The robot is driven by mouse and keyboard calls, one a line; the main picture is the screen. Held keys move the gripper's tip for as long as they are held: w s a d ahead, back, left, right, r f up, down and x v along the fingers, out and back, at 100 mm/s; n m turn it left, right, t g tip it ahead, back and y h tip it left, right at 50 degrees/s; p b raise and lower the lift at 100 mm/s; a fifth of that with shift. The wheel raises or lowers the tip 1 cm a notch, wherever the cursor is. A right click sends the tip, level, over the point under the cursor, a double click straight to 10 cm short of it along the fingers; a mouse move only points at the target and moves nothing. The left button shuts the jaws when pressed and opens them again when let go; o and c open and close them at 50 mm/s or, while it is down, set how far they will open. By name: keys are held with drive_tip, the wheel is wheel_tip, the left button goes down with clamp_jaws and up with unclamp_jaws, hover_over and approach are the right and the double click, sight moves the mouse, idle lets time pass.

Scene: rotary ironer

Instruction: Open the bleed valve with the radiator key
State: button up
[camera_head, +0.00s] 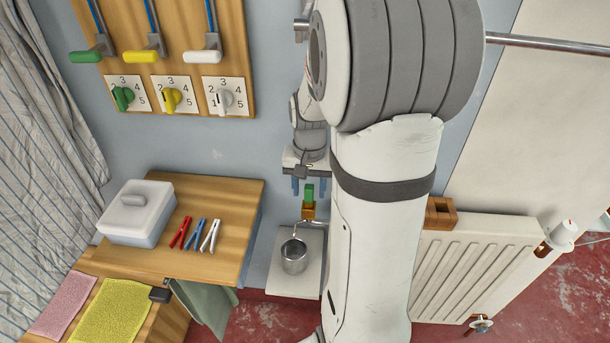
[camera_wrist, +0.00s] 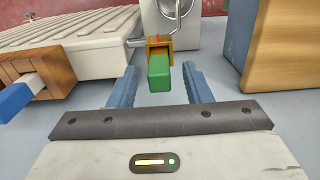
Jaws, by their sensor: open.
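My gripper (camera_head: 308,188) is open, its blue fingers pointing down beside the wall in the head view. In the wrist view my gripper (camera_wrist: 159,70) has one finger on each side of a green handle (camera_wrist: 159,78), with a gap on both sides. The green handle, perhaps the radiator key, also shows in the head view (camera_head: 309,190). It is in line with a brass-coloured fitting (camera_wrist: 158,47) that bears a red mark, perhaps the bleed valve. A thin bent pipe leads from the fitting; the joint between handle and fitting is hard to make out.
A metal cup (camera_head: 294,257) stands on a white shelf (camera_head: 288,286) below the fitting. The white radiator (camera_head: 480,262) is to the right, with a wooden holder (camera_head: 441,211) above it. A blue-ended tool (camera_wrist: 15,98) sits in that holder. A wooden table (camera_head: 220,200) stands left.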

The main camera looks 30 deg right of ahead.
sight(309, 200)
drive_tip(key=shift+f, duration=1.4)
drive_tip(key=shift+c, duration=0.4)
clamp_jaws()
drive_tip(key=n, duration=0.4)
drive_tip(key=shift+n, duration=0.3)
drive_tip(key=n, duration=0.3)
drive_tip(key=shift+n, duration=0.4)
drive_tip(key=n, duration=0.3)
drive_tip(key=shift+r+n+p, duration=0.1)
drive_tip(key=shift+n+p, duration=0.2)
drive_tip(key=shift+n, duration=0.1)
drive_tip(key=n, duration=0.3)
drive_tip(key=shift+n, duration=0.4)
drive_tip(key=shift+o, duration=0.2)
unclamp_jaws()
